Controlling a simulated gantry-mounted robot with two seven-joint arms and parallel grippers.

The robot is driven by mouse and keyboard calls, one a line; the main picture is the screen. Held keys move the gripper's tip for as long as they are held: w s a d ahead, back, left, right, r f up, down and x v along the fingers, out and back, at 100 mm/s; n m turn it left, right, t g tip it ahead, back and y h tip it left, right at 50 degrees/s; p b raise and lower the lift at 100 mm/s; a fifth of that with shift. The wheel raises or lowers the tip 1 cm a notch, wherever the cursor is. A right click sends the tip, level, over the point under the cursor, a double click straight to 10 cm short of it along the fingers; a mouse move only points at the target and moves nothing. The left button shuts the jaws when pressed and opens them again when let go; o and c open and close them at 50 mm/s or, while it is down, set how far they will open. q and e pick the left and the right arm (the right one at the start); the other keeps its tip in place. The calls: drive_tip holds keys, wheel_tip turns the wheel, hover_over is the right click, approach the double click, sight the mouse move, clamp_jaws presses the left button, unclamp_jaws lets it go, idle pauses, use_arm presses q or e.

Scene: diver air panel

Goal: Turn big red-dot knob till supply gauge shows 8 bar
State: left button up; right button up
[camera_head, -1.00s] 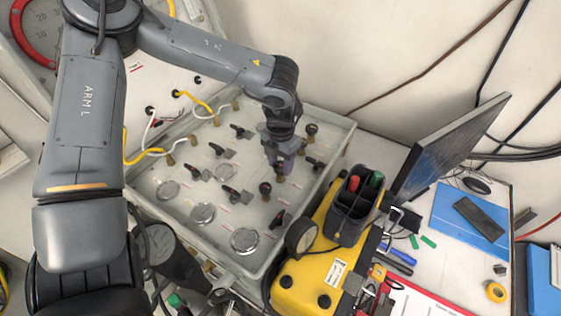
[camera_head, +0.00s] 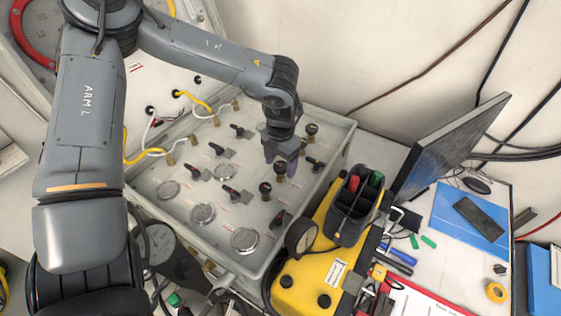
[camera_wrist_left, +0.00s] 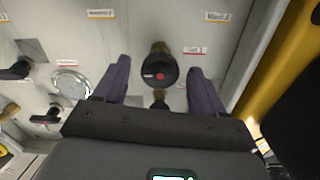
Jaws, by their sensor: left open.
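The knob with a red dot (camera_wrist_left: 160,70) is dark and round, on a brass stem, in the left wrist view. It also shows in the head view (camera_head: 280,168), below my left gripper (camera_head: 281,156). In the left wrist view the purple fingers of this gripper (camera_wrist_left: 158,72) are open, one on each side of the knob, with visible gaps. I cannot tell whether they are level with it in depth. My right gripper is out of view.
Other dark knobs (camera_head: 265,188) (camera_head: 311,129) and several levers (camera_head: 229,195) stand close by. The panel has a raised rim. A yellow case (camera_head: 308,285) with a black holder (camera_head: 350,215) borders it on the right, beside a monitor (camera_head: 450,145).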

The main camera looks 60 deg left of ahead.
sight(281, 165)
use_arm(q)
wheel_tip(281, 165, up, 11)
drive_tip(key=p, duration=0.1)
idle(0.5)
idle(0.3)
